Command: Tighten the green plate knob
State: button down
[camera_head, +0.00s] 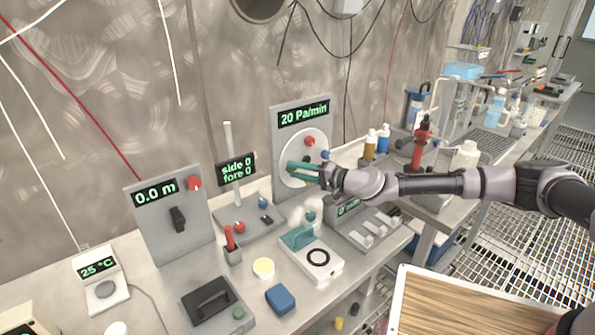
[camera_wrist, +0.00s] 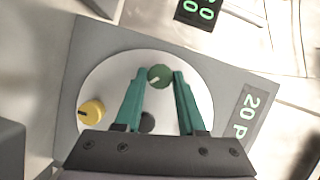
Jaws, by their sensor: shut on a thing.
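The green plate knob (camera_wrist: 159,77) is a small round knob with a pale pointer mark, on a round white plate (camera_wrist: 115,80). The plate (camera_head: 297,143) is mounted on an upright grey panel reading 20 Pa/min (camera_head: 304,112). My gripper (camera_wrist: 159,76) has its teal fingers closed on either side of the green knob.
The plate also bears a red knob (camera_head: 310,141), a blue knob (camera_head: 325,154), a yellow knob (camera_wrist: 92,110) and a dark knob (camera_wrist: 147,122) between the fingers. The side/fore display (camera_head: 236,167) stands left of the panel. A teal-handled device (camera_head: 310,256) stands below my arm.

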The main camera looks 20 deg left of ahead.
dwell(0.3)
jog(key=c, duration=0.5)
grip_release()
jog(key=s+d, duration=0.1)
jog(key=d, duration=0.9)
jog(key=shift+d+r, duration=0.4)
